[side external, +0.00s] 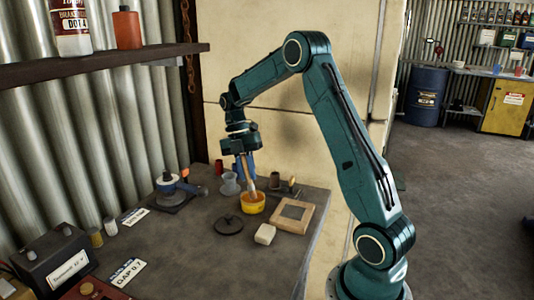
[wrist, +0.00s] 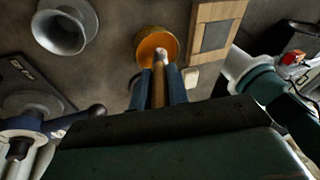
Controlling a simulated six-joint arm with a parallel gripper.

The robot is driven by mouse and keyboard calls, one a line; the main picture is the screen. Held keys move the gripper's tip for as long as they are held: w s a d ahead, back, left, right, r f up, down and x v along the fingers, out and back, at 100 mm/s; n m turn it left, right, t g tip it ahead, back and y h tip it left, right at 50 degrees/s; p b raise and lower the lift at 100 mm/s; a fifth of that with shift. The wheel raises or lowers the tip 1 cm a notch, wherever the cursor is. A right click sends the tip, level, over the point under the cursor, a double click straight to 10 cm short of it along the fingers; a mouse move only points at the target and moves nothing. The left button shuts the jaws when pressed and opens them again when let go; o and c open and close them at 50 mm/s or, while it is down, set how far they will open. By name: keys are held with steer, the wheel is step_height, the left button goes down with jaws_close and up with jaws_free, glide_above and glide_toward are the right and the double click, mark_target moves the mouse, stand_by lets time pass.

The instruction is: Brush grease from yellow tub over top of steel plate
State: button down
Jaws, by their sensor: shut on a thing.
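My gripper (side external: 243,166) points down over the bench and is shut on the wooden handle of a brush (side external: 249,176). In the wrist view, the brush handle (wrist: 158,90) lies between the two blue fingers of my gripper (wrist: 158,84). The brush's lower end reaches into the mouth of the yellow tub (side external: 253,207), which stands on the bench; its bristles are mostly hidden there. The tub (wrist: 143,45) shows orange-yellow inside in the wrist view. The grey steel plate (side external: 293,212) sits in a light wooden frame (side external: 279,224) right of the tub; it also shows in the wrist view (wrist: 217,36).
A black round lid (side external: 228,224) and a pale block (side external: 265,234) lie in front of the tub. A grey funnel-like cup (side external: 229,184) stands behind left. The bench's front middle is mostly clear.

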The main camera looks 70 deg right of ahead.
steer(key=shift+r, duration=0.15)
steer(key=shift+r, duration=3.35)
steer(key=shift+a+f, duration=0.1)
steer(key=shift+f, duration=0.05)
steer(key=w+a+f+m+t, duration=0.1)
steer(key=a+f+m, duration=0.2)
steer(key=a+m, duration=0.3)
steer(key=w+a+f+m+t+y, duration=0.1)
steer(key=w+a+f+m+t, duration=0.1)
steer(key=a+m, duration=0.4)
steer(key=w+a+f+m+t, duration=0.2)
steer(key=a+f+m, duration=0.1)
steer(key=a+m, duration=0.3)
steer(key=shift+w+a+f, duration=0.15)
steer(key=shift+a+f, duration=0.15)
steer(key=shift+a, duration=0.1)
steer(key=shift+a+f+m+t, duration=0.15)
steer(key=shift+a+m+t, duration=0.25)
steer(key=shift+a+m, duration=0.3)
steer(key=shift+d, duration=0.15)
